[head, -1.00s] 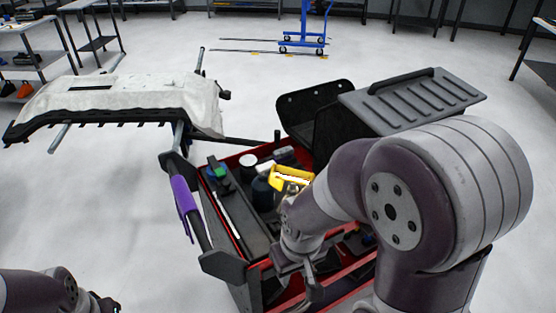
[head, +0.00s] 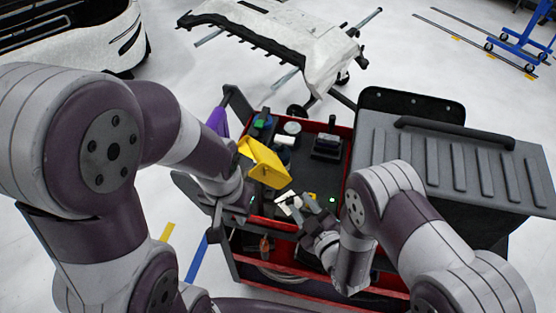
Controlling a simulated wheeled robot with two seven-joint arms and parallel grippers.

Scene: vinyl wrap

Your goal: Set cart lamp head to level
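A yellow boxy head (head: 264,163), which looks like the cart lamp head, stands tilted over the open red-edged cart (head: 343,160), its top sloping down to the right in the head view. My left gripper (head: 243,194) is at the cart's left side, just below and left of the yellow head. Its fingers are mostly hidden by the wrist, and I cannot tell whether it touches the head. My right gripper (head: 312,222) is over the cart's front, below and right of the yellow head, close to small white parts (head: 289,203). Its finger opening is too small to read.
The cart's grey ribbed lid (head: 465,160) and black bin stand to the right. A purple roll (head: 218,121) hangs at the cart's left. A white bumper on a stand (head: 275,35) is behind. Jars and tools fill the tray.

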